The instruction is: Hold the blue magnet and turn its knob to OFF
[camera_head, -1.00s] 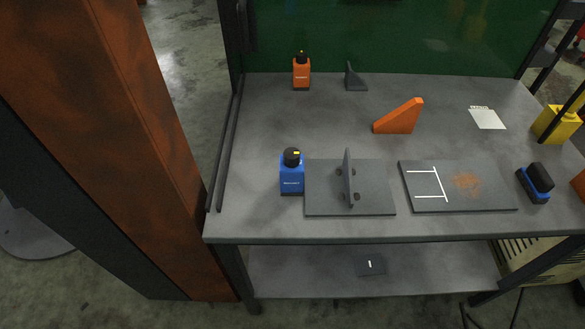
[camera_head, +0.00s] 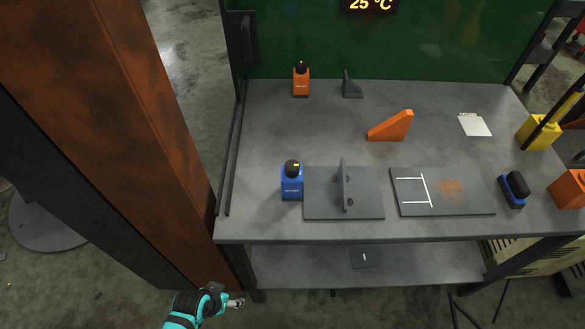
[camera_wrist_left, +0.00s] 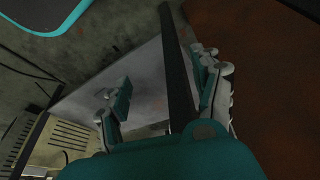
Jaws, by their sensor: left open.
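The blue magnet (camera_head: 292,185) stands upright on the grey table, touching or very near the left edge of a plate. Its black knob (camera_head: 292,167) is on top and carries a yellow mark. My left gripper (camera_head: 236,301) is low at the bottom of the head view, in front of and below the table's front left corner, well apart from the magnet. In the left wrist view its fingers (camera_wrist_left: 160,95) are spread and nothing is between them. The magnet does not show in the wrist view. My right gripper is not in view.
A grey plate with an upright fin (camera_head: 360,208) sits right of the magnet. An orange magnet (camera_head: 301,82), an orange wedge (camera_head: 391,126), a marked plate (camera_head: 410,207) and a brush (camera_head: 514,190) are also on the table. A rusty column (camera_head: 130,120) stands at left.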

